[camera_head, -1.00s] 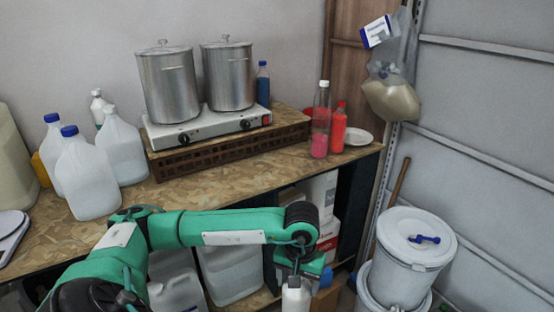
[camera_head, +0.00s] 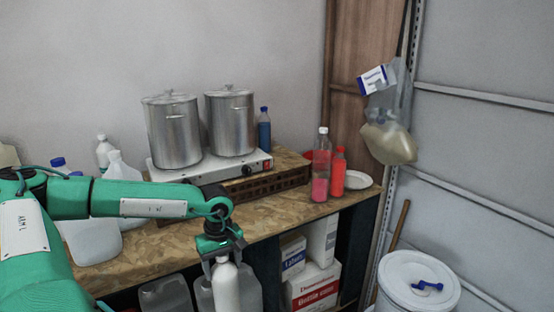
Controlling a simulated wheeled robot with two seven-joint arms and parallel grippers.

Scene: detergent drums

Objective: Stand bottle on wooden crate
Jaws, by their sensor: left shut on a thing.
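My left gripper (camera_head: 222,255) points down in front of the table's front edge. It is shut on the upper part of a white bottle (camera_head: 227,288), which hangs upright, its lower end cut off by the picture's bottom edge. The wooden crate (camera_head: 285,181) lies low and brown on the table, behind and above the gripper in the picture. A white hot plate (camera_head: 257,162) with two steel pots (camera_head: 232,125) covers much of its top. Bare crate top shows at its right end. My right gripper is not in view.
A blue bottle (camera_head: 264,130) stands at the back by the pots. A pink bottle (camera_head: 320,170), a red bottle (camera_head: 338,175) and a white plate (camera_head: 357,180) stand right of the crate. Jugs (camera_head: 92,238) at left are partly behind my arm. Boxes (camera_head: 314,285) sit below the table.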

